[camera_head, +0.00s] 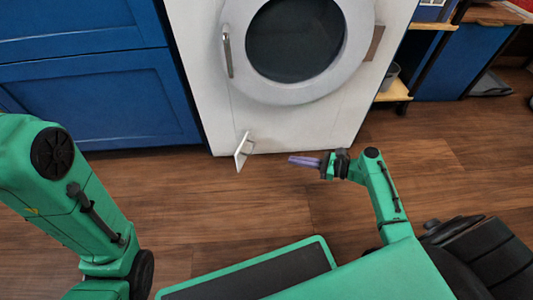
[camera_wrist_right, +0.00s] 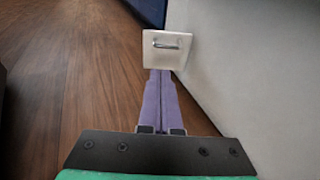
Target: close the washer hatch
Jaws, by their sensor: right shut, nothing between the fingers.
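The white washer (camera_head: 300,125) stands ahead with a round dark-windowed door (camera_head: 295,40) and a bar handle (camera_head: 228,50) on that door's left. A small square white hatch panel (camera_head: 243,150) sticks out from the washer's lower left front, swung open. In the right wrist view the panel (camera_wrist_right: 167,57) stands beyond the fingertips, its small grey handle (camera_wrist_right: 167,43) facing me. My right gripper (camera_head: 291,160) is shut and empty, its purple fingers pointing left at the panel with a gap between. My left arm shows at the left, but its gripper is out of view.
Blue cabinet drawers (camera_head: 100,95) stand left of the washer. A wooden shelf (camera_head: 395,92) with a grey container (camera_head: 391,75) is at its right. The wooden floor (camera_head: 260,200) around the panel and right gripper is clear. The washer's front (camera_wrist_right: 240,70) runs close along the right gripper's side.

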